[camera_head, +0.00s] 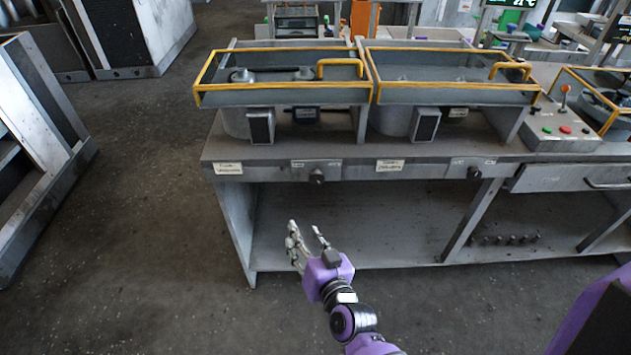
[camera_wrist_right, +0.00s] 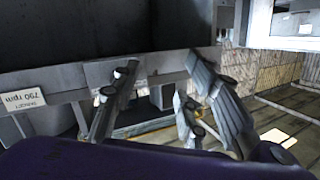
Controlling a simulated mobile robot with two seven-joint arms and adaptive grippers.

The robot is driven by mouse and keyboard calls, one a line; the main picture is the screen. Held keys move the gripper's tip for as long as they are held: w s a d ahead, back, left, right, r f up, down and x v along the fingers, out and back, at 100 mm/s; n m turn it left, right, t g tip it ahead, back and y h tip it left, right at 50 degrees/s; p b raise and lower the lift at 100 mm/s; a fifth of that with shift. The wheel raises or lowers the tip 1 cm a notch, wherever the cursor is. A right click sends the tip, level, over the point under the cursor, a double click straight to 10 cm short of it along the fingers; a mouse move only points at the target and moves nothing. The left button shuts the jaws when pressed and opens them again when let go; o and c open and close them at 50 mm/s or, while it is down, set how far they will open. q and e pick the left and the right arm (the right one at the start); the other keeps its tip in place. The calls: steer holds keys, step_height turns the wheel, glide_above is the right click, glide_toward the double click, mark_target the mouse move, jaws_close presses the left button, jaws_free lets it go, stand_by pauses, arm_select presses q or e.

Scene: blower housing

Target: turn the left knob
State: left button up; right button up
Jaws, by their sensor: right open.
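The left knob (camera_head: 316,176) is a small dark round knob on the front edge of the grey workbench (camera_head: 440,162), below the left blower housing. A similar right knob (camera_head: 474,172) sits farther right on the same edge. My right gripper (camera_head: 305,243) is open and empty, in front of the bench, below and slightly left of the left knob, apart from it. In the right wrist view its fingers (camera_wrist_right: 165,105) are spread. A small knob (camera_wrist_right: 120,73) on a grey plate shows there near the left finger, partly hard to make out. My left gripper is not in view.
Yellow-railed guards (camera_head: 285,90) top the two housings. A control box (camera_head: 558,130) with buttons and a drawer handle (camera_head: 607,183) are at right. An upside-down label (camera_wrist_right: 22,100) shows in the wrist view. The floor (camera_head: 140,230) left of the bench is clear.

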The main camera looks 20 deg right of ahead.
steer(key=w+r+m+t+h+b, duration=0.1)
steer(key=w+r+m+t+h, duration=0.2)
steer(key=w, duration=0.4)
steer(key=g+h, duration=0.1)
steer(key=h, duration=0.3)
glide_toward(320, 180)
steer(key=w, duration=0.1)
steer(key=x, duration=0.8)
steer(key=shift+d, duration=0.1)
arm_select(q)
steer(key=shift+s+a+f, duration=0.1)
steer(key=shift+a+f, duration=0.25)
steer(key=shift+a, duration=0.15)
arm_select(e)
steer(key=c, duration=0.5)
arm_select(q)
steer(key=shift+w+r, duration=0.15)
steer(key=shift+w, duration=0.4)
arm_select(e)
jaws_close()
